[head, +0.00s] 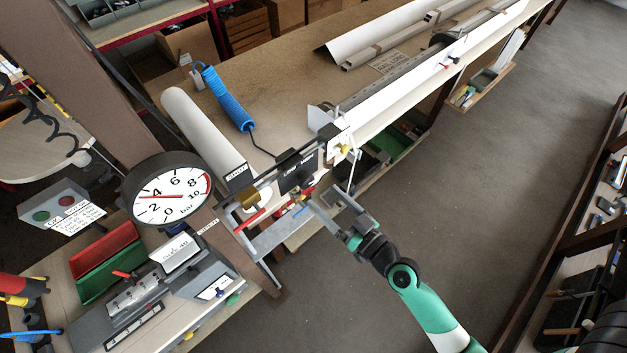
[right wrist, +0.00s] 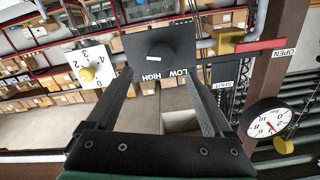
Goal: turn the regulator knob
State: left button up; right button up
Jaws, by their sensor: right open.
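The regulator knob (right wrist: 160,52) is a dark round knob with a short white mark, on a dark panel (right wrist: 127,43) lettered LOW and HIGH. The panel (head: 297,172) also shows in the head view, on the bench's front end. My right gripper (right wrist: 158,78) is open, with one finger on each side of the knob in the right wrist view. I cannot tell whether the fingers touch it. In the head view my right gripper (head: 332,203) is just below the panel. The pressure gauge (head: 167,195) has a red needle near the 2-to-4 part of its scale. My left gripper is not in view.
A red valve lever (right wrist: 265,45) with a brass body is right of the knob, near OPEN and SHUT labels. A yellow knob (right wrist: 87,74) on a numbered plate is to the left. The floor (head: 480,170) is clear.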

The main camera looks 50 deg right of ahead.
aim_at(309, 182)
jog(key=w, duration=0.5)
jog(key=shift+w+d+p, duration=0.25)
jog(key=shift+d+p, duration=0.05)
jog(key=shift+p, duration=0.05)
jog(key=c, duration=1.3)
jog(key=shift+c, duration=0.2)
jog(key=shift+m, duration=0.3)
